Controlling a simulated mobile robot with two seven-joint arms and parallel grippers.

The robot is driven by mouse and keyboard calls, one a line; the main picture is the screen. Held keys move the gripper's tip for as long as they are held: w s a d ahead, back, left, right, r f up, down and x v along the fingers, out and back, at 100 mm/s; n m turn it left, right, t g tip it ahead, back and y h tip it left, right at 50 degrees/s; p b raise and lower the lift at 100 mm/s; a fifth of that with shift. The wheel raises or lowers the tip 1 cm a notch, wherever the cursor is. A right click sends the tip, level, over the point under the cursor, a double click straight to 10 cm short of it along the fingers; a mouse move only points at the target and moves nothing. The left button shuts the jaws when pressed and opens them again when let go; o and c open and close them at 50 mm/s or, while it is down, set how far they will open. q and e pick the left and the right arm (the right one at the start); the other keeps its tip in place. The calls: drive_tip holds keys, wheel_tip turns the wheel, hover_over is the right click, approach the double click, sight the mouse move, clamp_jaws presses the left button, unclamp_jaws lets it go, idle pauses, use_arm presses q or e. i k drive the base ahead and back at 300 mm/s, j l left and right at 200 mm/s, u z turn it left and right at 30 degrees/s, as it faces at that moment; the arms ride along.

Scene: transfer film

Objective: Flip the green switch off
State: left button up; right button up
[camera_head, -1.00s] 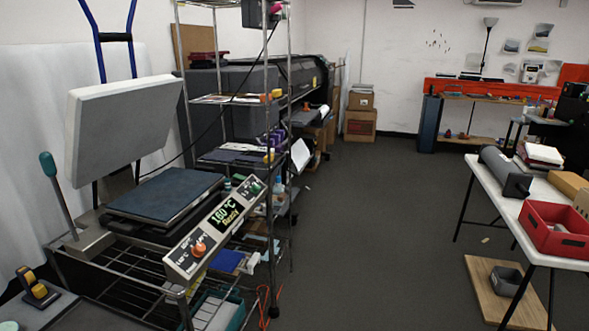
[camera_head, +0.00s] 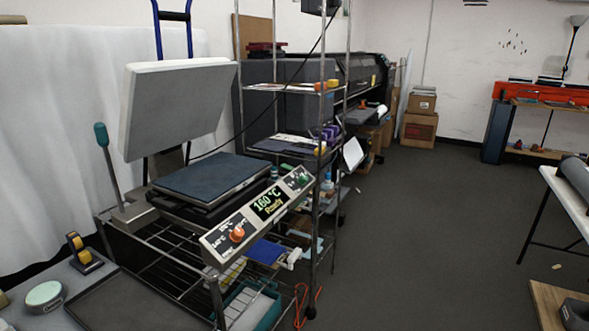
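A heat press with a raised light-grey upper plate (camera_head: 178,108) and a dark blue-grey lower plate (camera_head: 207,176) stands on a wire rack at left centre. Its tilted control panel (camera_head: 262,232) faces me, with a lit display (camera_head: 269,203) reading "160 °C Ready". A small green switch (camera_head: 300,179) sits at the panel's right end; its position is too small to tell. An orange knob (camera_head: 237,234) is at the panel's left end. Neither of my grippers is in view.
A metal shelf rack (camera_head: 318,200) stands just right of the panel. A tape dispenser (camera_head: 83,252) and a dark tray (camera_head: 137,306) lie on a surface at the lower left. Open grey floor (camera_head: 430,230) lies right of the rack, up to a white table (camera_head: 570,205).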

sight(285, 167)
drive_tip(key=i+l, duration=0.25)
drive_tip(key=l, duration=0.15)
drive_tip(key=i+l+z, duration=0.15)
drive_tip(key=l, duration=0.25)
drive_tip(key=i+j+z, duration=0.2)
drive_tip(key=i, duration=1.05)
drive_tip(key=l, duration=0.1)
